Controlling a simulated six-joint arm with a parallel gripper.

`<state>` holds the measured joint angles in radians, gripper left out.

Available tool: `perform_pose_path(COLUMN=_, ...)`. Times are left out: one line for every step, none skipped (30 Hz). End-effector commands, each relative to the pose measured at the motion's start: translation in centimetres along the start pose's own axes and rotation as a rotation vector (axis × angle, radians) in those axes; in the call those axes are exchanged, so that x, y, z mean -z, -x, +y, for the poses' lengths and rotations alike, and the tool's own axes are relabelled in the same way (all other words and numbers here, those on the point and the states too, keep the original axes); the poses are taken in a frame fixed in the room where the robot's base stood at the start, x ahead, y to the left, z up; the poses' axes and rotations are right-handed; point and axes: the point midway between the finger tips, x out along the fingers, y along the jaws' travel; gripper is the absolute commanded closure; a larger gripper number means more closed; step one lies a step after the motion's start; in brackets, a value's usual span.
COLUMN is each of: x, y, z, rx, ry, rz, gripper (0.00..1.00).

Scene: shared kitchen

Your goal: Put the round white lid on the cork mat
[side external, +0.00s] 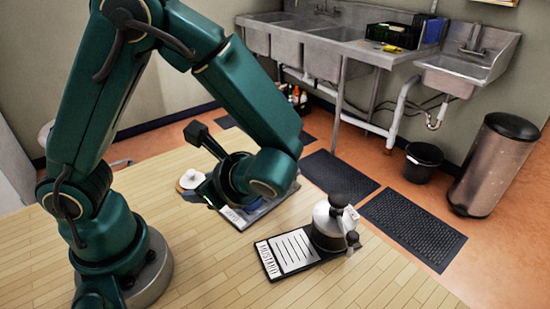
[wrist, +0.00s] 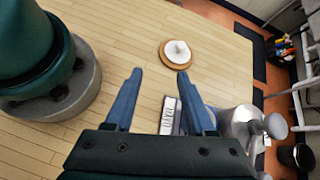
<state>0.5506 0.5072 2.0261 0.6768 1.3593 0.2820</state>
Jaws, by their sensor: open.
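The round white lid (wrist: 177,50) lies on the round cork mat (wrist: 177,66) on the wooden table, with the brown mat rim showing around it. The lid has a small knob on top. In the side external view the lid (side external: 191,177) and a sliver of the mat (side external: 180,188) show just left of my wrist, which partly blocks the view there. My gripper (wrist: 159,74) is open, with nothing between its two blue fingers. In the side external view the fingers are mostly hidden.
A metal pot with a dark lid (side external: 328,222) stands on a dark board with a labelled strip (side external: 266,258). Another labelled board (side external: 234,217) lies under my wrist. The table (wrist: 105,45) is clear left of the mat. Sinks and a bin stand beyond the table.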

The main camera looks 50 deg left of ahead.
Motion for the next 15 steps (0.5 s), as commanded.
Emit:
perform_pose_path(x=-0.5, y=0.4, z=0.4, rx=-0.042, ry=0.091, rz=0.077, gripper=0.45)
perform_pose_path(x=-0.7, y=0.6, z=0.7, rx=-0.068, ry=0.14, rz=0.119, gripper=0.45)
perform_pose_path(x=-0.8, y=1.0, z=1.0, rx=-0.1, ry=0.208, rz=0.175, gripper=0.45)
perform_pose_path(x=-0.9, y=1.2, z=1.2, rx=-0.123, ry=0.26, rz=0.219, gripper=0.45)
perform_pose_path(x=-1.0, y=1.5, z=1.4, rx=-0.146, ry=0.31, rz=0.26, gripper=0.45)
perform_pose_path(x=-1.1, y=2.0, z=1.7, rx=-0.175, ry=0.38, rz=0.317, gripper=0.45)
perform_pose_path(x=-1.2, y=2.3, z=1.8, rx=-0.195, ry=0.432, rz=0.36, gripper=0.45)
perform_pose_path(x=-1.3, y=2.7, z=1.9, rx=-0.215, ry=0.484, rz=0.4, gripper=0.45)
perform_pose_path(x=-1.4, y=3.2, z=2.1, rx=-0.24, ry=0.555, rz=0.457, gripper=0.45)
perform_pose_path(x=-1.4, y=3.6, z=2.1, rx=-0.257, ry=0.607, rz=0.499, gripper=0.45)
perform_pose_path(x=-1.5, y=4.0, z=2.2, rx=-0.275, ry=0.661, rz=0.54, gripper=0.45)
perform_pose_path(x=-1.6, y=4.5, z=2.2, rx=-0.296, ry=0.732, rz=0.596, gripper=0.45)
perform_pose_path(x=-1.7, y=4.9, z=2.1, rx=-0.311, ry=0.786, rz=0.638, gripper=0.45)
perform_pose_path(x=-1.9, y=5.3, z=2.1, rx=-0.326, ry=0.84, rz=0.679, gripper=0.45)
perform_pose_path(x=-2.0, y=5.9, z=2.0, rx=-0.343, ry=0.91, rz=0.735, gripper=0.45)
